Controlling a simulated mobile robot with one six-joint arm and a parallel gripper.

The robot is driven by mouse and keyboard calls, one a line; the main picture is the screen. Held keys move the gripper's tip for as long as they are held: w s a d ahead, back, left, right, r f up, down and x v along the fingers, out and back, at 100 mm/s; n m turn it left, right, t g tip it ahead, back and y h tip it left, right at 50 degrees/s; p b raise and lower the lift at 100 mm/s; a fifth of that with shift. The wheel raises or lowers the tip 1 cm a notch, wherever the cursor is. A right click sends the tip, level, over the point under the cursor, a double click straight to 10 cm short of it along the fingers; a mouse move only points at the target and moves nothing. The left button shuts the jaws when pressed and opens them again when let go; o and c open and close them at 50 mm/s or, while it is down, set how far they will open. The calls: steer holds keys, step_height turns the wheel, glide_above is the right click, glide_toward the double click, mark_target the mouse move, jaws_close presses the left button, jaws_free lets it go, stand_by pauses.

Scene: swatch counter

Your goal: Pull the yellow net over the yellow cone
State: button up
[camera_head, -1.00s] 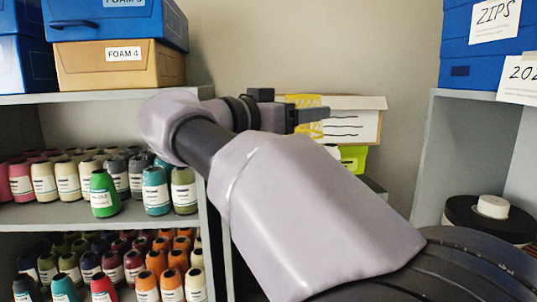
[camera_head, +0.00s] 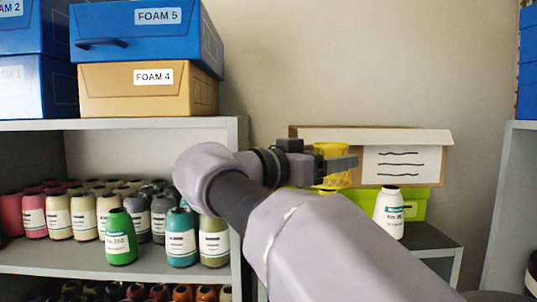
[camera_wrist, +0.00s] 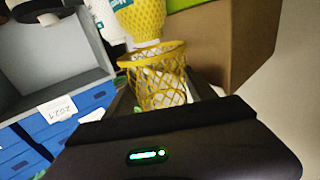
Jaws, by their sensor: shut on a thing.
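My gripper (camera_head: 337,163) is shut on the yellow net (camera_head: 333,177), an open mesh tube held out at the right of the arm. In the wrist view my gripper (camera_wrist: 165,92) has the net (camera_wrist: 155,82) between its fingers, with its round rim facing the top of the picture. The yellow cone (camera_wrist: 141,18) shows there just beyond that rim, its pale tip (camera_wrist: 148,44) close to the rim; I cannot tell if they touch. A diamond pattern covers the cone's side. In the head view the cone is hidden behind my arm and gripper.
A white cone (camera_head: 389,215) stands on the grey shelf beside a green box (camera_head: 411,203) with a white-fronted carton (camera_head: 400,165) on it. It also appears beside the yellow cone in the wrist view (camera_wrist: 104,20). Shelves of coloured cones (camera_head: 120,240) are at the left.

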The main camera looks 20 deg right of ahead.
mark_target(328, 180)
step_height(328, 180, down, 4)
steer(key=b, duration=0.4)
step_height(328, 180, down, 6)
steer(key=b, duration=0.6)
steer(key=shift+b, duration=0.35)
steer(key=o, duration=1.5)
steer(key=shift+r, duration=0.1)
